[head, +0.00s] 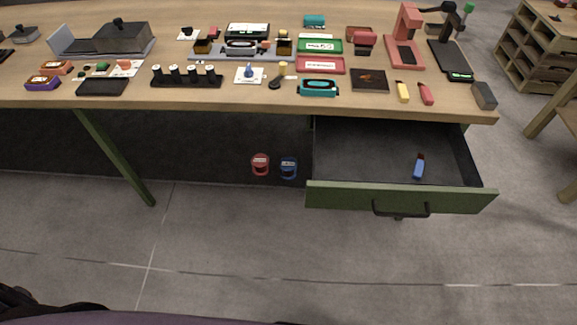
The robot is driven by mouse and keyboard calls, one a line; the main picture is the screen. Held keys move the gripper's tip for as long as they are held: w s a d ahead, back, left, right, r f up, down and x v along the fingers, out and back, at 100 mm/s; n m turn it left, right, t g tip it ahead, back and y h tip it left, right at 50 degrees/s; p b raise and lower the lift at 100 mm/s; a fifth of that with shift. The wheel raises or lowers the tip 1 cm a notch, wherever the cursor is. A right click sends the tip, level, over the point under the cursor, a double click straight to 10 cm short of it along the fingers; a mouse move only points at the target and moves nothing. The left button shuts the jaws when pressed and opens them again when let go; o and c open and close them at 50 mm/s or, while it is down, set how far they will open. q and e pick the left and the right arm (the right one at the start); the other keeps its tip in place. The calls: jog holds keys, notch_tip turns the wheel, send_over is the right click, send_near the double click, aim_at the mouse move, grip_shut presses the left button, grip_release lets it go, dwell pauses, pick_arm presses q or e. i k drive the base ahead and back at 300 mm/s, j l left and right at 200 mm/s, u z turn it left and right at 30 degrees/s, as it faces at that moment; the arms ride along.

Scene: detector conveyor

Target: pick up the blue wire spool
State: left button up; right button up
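A small round blue item (289,167) with a pale label, which looks like the blue wire spool, is on the floor in the shadow under the workbench. It is left of the open drawer, and nothing covers its front. A similar red item (260,164) stands just left of it, with a narrow gap between them. No gripper fingers show in the head view. A dark shape at the lower left edge is too cut off to identify.
The green-fronted drawer (345,196) is pulled out, with a blue and red tool (419,167) inside. The wooden workbench (215,97) above holds trays, a red press (404,40) and many small parts. Its green leg (117,160) stands at left. The grey floor in front is clear.

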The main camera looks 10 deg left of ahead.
aim_at(287, 165)
jog(key=i+j+z, duration=0.1)
jog(key=i+j, duration=0.2)
jog(key=i+j+z, duration=0.1)
jog(key=i+j, duration=0.15)
jog(key=i+j+z, duration=0.1)
jog(key=i+j, duration=0.2)
jog(key=j, duration=0.2)
jog(key=i+j+z, duration=0.1)
jog(key=i+j, duration=0.15)
jog(key=i+j+z, duration=0.1)
jog(key=j, duration=0.4)
jog(key=i+j+z, duration=0.1)
jog(key=i+j, duration=0.25)
jog(key=j, duration=0.1)
